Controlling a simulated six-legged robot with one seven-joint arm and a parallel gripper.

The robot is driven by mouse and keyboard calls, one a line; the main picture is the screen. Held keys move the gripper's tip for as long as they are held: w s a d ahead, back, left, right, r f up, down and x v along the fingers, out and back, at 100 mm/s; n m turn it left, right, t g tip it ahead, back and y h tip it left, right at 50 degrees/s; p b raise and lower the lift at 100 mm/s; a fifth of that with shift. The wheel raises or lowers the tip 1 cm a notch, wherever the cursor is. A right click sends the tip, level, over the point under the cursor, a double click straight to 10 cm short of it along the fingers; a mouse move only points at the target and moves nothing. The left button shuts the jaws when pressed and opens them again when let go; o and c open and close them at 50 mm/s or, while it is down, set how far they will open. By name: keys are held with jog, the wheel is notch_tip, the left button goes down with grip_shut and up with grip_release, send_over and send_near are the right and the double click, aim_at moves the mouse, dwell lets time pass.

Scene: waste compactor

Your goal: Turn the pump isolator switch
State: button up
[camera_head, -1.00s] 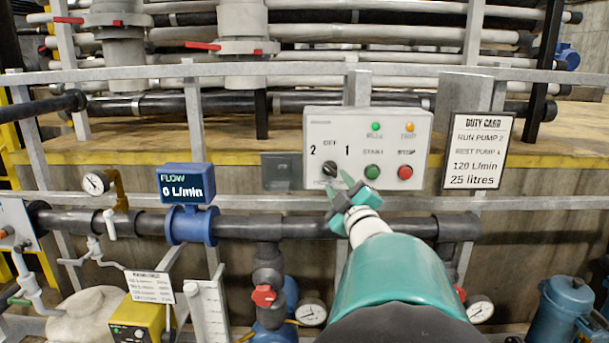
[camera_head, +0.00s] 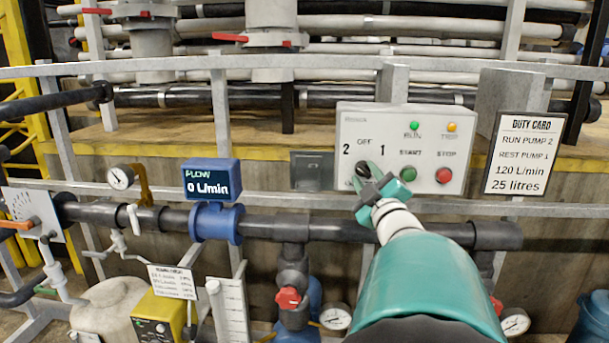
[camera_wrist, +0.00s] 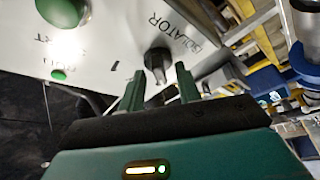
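The pump isolator switch (camera_head: 363,169) is a dark rotary knob at the lower left of a white control panel (camera_head: 398,120), with marks 2, OFF and 1 around it. In the wrist view the knob (camera_wrist: 157,60) stands out from the panel face just beyond my fingertips. My gripper (camera_head: 370,181) is teal and reaches up to the knob from below, partly covering it in the head view. In the wrist view its two fingers (camera_wrist: 160,84) are apart, with the knob in front of the gap. I cannot tell whether they touch it.
The panel also has a green START button (camera_head: 408,173) and a red STOP button (camera_head: 444,175). A duty card (camera_head: 517,153) to the right says run pump 2. The blue flow meter (camera_head: 211,180) reads 0 L/min. A dark pipe (camera_head: 330,230) runs below the panel.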

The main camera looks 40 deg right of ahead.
jog(key=shift+s, duration=0.15)
grip_shut()
jog(key=shift+m, duration=0.5)
jog(key=m+h, duration=0.1)
jog(key=m, duration=0.1)
jog(key=m+h, duration=0.1)
jog(key=m, duration=0.1)
jog(key=m+h, duration=0.1)
jog(key=m, duration=0.1)
jog(key=shift+w+a+f+g, duration=0.2)
jog(key=shift+w+g, duration=0.05)
jog(key=shift+g, duration=0.15)
jog(key=shift+m+g+h, duration=0.5)
jog(key=shift+m+h, duration=0.2)
jog(key=shift+m, duration=0.95)
jog(key=shift+m+g+h, duration=0.5)
jog(key=shift+m+h, duration=0.2)
jog(key=shift+m, duration=0.95)
grip_release()
